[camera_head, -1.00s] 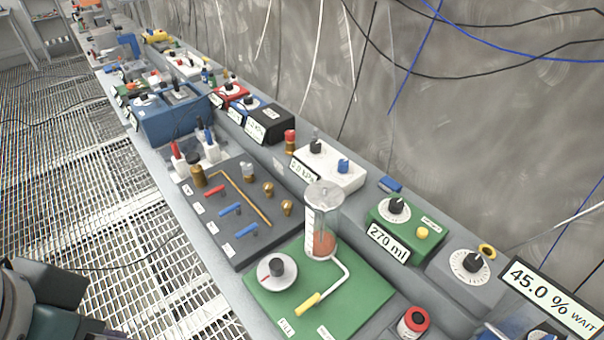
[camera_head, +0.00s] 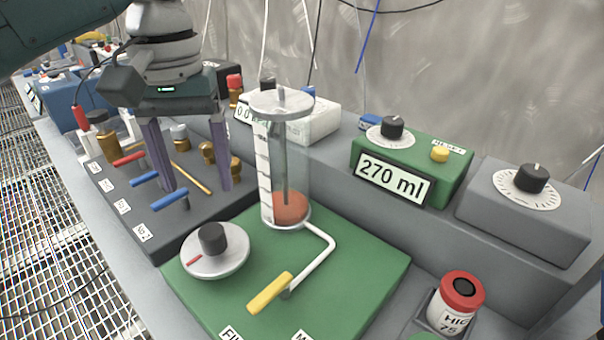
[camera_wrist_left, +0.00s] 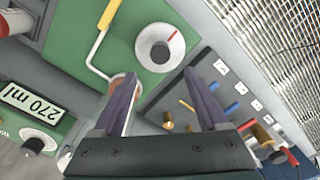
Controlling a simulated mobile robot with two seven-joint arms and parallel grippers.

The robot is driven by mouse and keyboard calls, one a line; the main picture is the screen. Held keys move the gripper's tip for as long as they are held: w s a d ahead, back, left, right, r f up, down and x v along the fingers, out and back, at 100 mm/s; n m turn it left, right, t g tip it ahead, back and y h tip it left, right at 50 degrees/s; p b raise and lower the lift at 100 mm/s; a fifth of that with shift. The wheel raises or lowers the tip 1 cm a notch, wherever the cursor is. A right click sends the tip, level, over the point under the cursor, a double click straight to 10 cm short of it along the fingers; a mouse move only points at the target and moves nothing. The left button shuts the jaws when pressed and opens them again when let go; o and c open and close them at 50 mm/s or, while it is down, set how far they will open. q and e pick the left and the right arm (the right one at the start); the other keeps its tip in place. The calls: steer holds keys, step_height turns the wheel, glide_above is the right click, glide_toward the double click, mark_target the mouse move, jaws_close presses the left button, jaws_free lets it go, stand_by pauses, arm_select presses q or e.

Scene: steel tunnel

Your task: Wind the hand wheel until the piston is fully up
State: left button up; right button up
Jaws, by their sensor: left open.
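The hand wheel appears to be the round silver disc (camera_head: 216,262) with a black knob and red mark, on a green base plate (camera_head: 350,285). It also shows in the left wrist view (camera_wrist_left: 150,40). Behind it stands a clear cylinder (camera_head: 293,165) with a reddish piston (camera_head: 291,208) low inside and a rod up to the cap. A white pipe with a yellow handle (camera_head: 270,292) leads from its foot. My left gripper (camera_head: 197,188) is open and empty, above the dark panel beyond the wheel, apart from it. My right gripper is not in view.
A dark panel (camera_head: 120,205) with blue and red levers and brass fittings lies left of the green plate. A green box (camera_head: 450,180) reading 270 ml, a grey dial box (camera_head: 560,215) and a red-capped jar (camera_head: 460,300) stand to the right.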

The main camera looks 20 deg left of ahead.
mark_target(210, 231)
arm_select(q)
step_height(210, 231, down, 10)
steer(key=shift+s+r+b, duration=0.1)
steer(key=shift+r+b, duration=0.05)
steer(key=shift+b, duration=0.8)
jaws_close()
